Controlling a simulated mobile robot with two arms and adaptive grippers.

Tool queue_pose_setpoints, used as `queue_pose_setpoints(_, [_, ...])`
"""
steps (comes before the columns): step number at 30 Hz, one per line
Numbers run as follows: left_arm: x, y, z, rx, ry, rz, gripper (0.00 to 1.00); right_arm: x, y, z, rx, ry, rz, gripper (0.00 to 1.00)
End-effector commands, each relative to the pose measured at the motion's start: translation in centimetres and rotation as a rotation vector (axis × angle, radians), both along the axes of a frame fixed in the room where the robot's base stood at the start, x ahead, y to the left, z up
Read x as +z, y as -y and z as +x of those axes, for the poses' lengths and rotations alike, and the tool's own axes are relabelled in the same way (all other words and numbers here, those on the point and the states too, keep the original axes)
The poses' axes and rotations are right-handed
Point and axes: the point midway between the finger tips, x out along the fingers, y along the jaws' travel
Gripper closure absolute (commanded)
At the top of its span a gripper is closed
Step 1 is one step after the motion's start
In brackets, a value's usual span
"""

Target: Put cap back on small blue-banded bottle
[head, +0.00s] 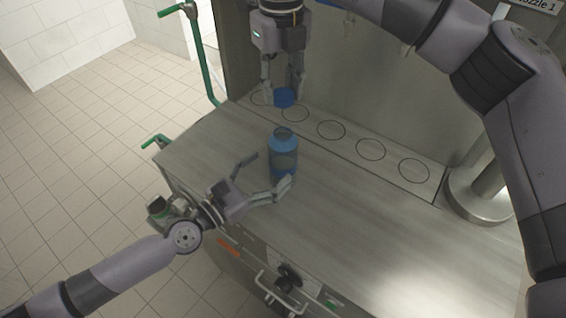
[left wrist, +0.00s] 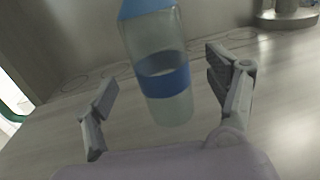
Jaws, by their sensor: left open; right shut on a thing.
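The bottle (head: 284,155) stands upright on the table, with a blue shoulder, a clear lower body and a blue band. Its band (left wrist: 164,82) shows clearly in the left wrist view. In the head view its neck is uncovered on top. My left gripper (head: 272,172) is open, low over the table, its fingers spread toward the bottle; one fingertip is close to the bottle's base. In the left wrist view its fingers (left wrist: 165,75) stand on either side, with gaps to the bottle. My right gripper (head: 283,92) is shut on the blue cap (head: 284,99), above and behind the bottle.
The table (head: 375,225) is mostly bare. A strip with several marked circles (head: 330,130) runs along the back, before a metal wall. A round metal base (head: 480,195) stands at the right. Green handles (head: 205,60) are at the left edge.

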Motion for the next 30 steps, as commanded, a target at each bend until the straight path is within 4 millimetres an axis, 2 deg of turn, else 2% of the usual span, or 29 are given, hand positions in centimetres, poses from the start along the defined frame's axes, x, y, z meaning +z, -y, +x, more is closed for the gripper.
queue_pose_setpoints(13, [-0.1,3.1,3.2,0.001,-0.003,-0.003,0.21,0.0,0.0,0.0,0.000,0.000,0.000,0.75])
queue_pose_setpoints(26, [-0.2,3.5,3.6,0.001,-0.004,0.000,0.21,0.0,0.0,0.0,0.000,0.000,0.000,0.75])
queue_pose_setpoints(30, [-0.2,3.5,3.6,0.001,-0.004,0.000,0.29,0.0,0.0,0.0,0.000,0.000,0.000,0.75])
